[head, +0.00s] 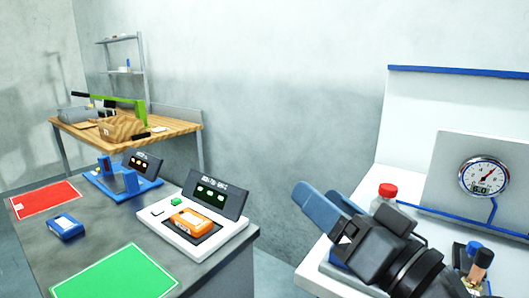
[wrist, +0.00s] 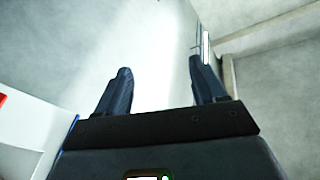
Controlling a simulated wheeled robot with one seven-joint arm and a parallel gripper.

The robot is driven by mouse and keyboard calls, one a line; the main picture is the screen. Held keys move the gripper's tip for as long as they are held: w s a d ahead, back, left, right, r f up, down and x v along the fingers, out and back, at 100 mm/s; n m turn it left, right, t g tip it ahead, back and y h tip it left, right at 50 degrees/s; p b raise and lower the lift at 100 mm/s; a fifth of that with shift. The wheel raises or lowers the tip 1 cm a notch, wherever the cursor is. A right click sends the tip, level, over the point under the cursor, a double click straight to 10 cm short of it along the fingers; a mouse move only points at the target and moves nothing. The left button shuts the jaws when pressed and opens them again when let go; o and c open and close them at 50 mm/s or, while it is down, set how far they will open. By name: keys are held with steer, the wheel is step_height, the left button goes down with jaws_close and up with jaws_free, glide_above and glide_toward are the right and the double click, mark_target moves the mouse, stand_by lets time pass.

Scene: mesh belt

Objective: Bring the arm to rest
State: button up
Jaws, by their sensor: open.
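My gripper (head: 322,205) is at the lower right of the head view, raised in front of the white bench and pointing up and to the left. Its two blue-grey fingers also show in the wrist view (wrist: 160,85), spread apart with nothing between them. The gripper holds nothing and appears to touch nothing.
A white bench (head: 310,272) with a dial gauge (head: 484,177) and a red-capped bottle (head: 385,196) stands close to my gripper. At left, a grey table holds a white device with an orange box (head: 198,224), a blue box (head: 66,227), a red mat (head: 45,199) and a green mat (head: 118,275).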

steer(key=s+d+f+m+h, duration=0.3)
steer(key=s+f+h, duration=0.2)
steer(key=s+f, duration=0.35)
steer(key=s+d+f+m+h, duration=0.3)
steer(key=s+f+m+h, duration=0.15)
steer(key=s+f, duration=0.35)
steer(key=s+d+f+n+g, duration=0.1)
steer(key=s+d+f+n, duration=0.1)
steer(key=s, duration=0.8)
steer(key=s+d+f+n+g+h, duration=0.1)
steer(key=s+d+n, duration=0.3)
steer(key=s, duration=0.5)
steer(key=shift+s+d+f, duration=0.4)
steer(key=shift+d+f, duration=0.2)
steer(key=shift+f, duration=0.15)
steer(key=shift+w+n, duration=0.1)
steer(key=shift+n, duration=0.15)
stand_by(2.7)
